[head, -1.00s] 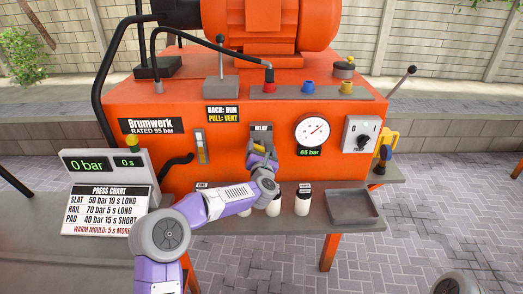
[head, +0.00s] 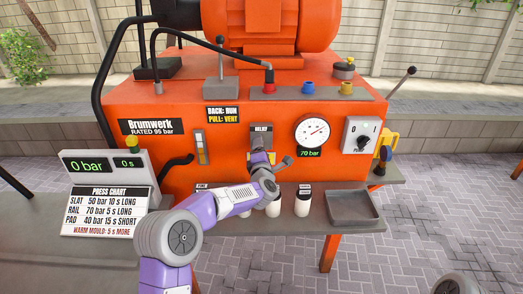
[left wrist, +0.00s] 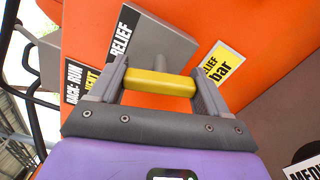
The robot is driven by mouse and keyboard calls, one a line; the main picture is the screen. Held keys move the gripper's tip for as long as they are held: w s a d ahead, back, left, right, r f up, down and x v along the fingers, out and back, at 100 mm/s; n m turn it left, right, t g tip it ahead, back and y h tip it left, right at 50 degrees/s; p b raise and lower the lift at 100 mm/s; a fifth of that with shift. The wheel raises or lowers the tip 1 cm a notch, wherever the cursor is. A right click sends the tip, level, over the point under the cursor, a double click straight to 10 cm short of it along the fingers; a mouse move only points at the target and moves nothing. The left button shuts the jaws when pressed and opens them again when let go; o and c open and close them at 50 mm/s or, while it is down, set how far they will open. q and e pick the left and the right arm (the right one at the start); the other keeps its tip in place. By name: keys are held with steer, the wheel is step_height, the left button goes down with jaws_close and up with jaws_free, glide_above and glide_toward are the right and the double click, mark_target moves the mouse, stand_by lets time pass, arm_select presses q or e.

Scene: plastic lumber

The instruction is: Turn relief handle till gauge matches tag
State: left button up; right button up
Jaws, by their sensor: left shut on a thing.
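The RELIEF block (head: 262,131) is grey and sits on the orange machine front. Its yellow handle (left wrist: 160,84) shows in the left wrist view, between the fingers of my left gripper (head: 266,153), which is shut on it. In the head view my gripper mostly hides the handle. A yellow tag (left wrist: 224,66) beside the block reads "...LIEF" and "bar"; a finger covers part of it, so its number is not readable. My right gripper is out of view.
A press chart (head: 107,209) and a display (head: 103,164) reading 0 bar and 0 s stand at left.

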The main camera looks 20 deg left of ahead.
arm_select(q)
steer(key=shift+m+p, duration=0.4)
steer(key=shift+m, duration=1.6)
steer(key=o, duration=1)
steer(key=v, duration=0.7)
steer(key=shift+s+d, duration=0.1)
steer(key=shift+s, duration=0.2)
